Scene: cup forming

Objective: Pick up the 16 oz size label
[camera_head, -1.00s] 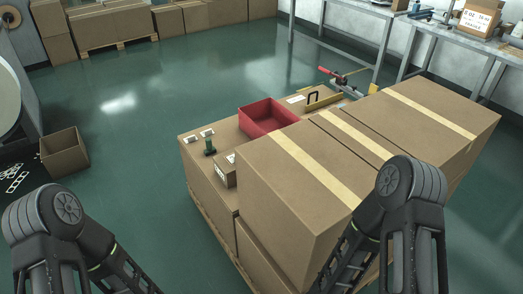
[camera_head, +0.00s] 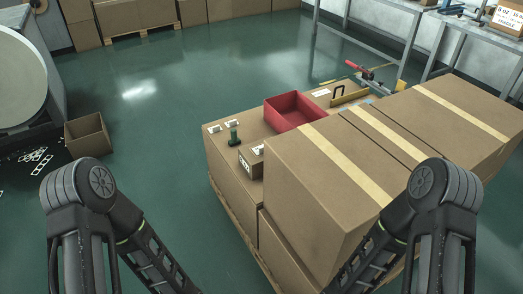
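Small white label-like cards lie on top of the cardboard stack: one (camera_head: 214,129) at its near left corner, another (camera_head: 232,124) just right of it. Their print is too small to read, so I cannot tell which is the 16 oz label. A small dark green stamp-like object (camera_head: 234,134) stands beside them. A small carton (camera_head: 251,162) with a white and black marking sits near them. Another white paper (camera_head: 320,92) lies behind the red bin (camera_head: 295,111). Only my arm links show at the bottom left and right; both grippers are out of view.
Large taped cartons (camera_head: 340,170) rise on the near right of the stack, close to my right arm. An open cardboard box (camera_head: 87,135) stands on the floor at left. A red-handled tool (camera_head: 363,72) lies at the stack's far end.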

